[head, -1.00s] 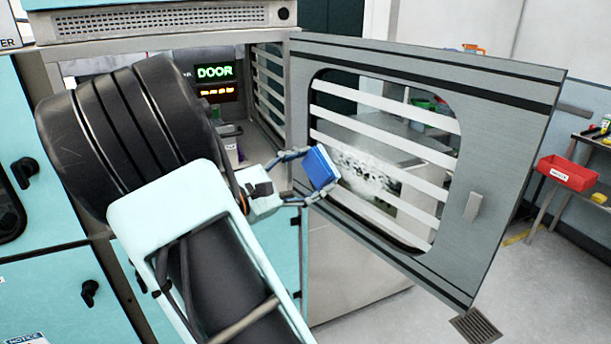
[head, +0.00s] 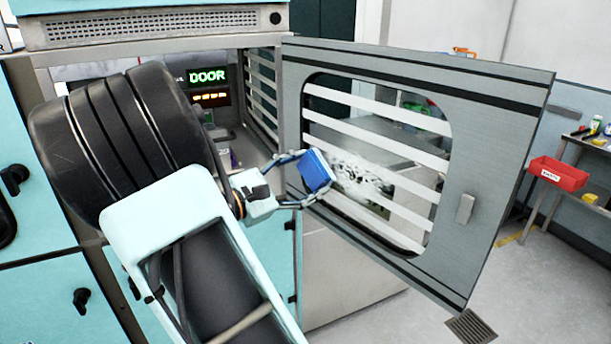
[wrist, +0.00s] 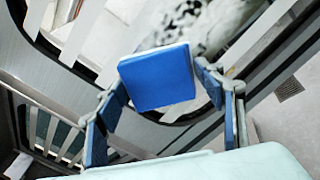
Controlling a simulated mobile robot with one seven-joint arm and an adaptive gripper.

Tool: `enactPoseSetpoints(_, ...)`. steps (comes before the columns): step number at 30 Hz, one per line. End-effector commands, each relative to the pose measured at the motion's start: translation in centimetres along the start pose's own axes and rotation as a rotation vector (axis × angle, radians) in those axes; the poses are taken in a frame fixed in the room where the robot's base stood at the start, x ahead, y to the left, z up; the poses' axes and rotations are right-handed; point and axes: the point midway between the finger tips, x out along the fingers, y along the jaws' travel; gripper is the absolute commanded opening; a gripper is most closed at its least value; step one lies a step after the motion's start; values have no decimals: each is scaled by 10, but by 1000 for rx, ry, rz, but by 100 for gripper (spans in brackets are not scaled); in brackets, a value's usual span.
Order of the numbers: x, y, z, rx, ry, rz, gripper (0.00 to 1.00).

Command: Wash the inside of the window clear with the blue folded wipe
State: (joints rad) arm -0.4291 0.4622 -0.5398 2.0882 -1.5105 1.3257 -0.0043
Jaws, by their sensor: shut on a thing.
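My gripper (head: 293,180) is shut on the blue folded wipe (head: 316,171), in front of the lower left part of the door window. The wipe also shows in the wrist view (wrist: 158,78), between the two fingers. The window (head: 390,140) is set in the open grey door (head: 478,160) and has several white slats across it. A speckled, cloudy dirty patch (head: 362,180) shows on the window to the right of the wipe. I cannot tell whether the wipe touches the pane. Part of the window behind the wipe is hidden.
The chamber behind my arm has a lit DOOR display (head: 207,76). The door handle (head: 465,208) is on the door's right side. A red bin (head: 558,173) sits on a side table at the right. A drain grate (head: 471,327) lies in the clear floor.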

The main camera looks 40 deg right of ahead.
Motion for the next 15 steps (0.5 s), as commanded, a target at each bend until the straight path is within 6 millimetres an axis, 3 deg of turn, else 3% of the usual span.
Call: enactPoseSetpoints(15,11,0,0,0,-1,-1,44)
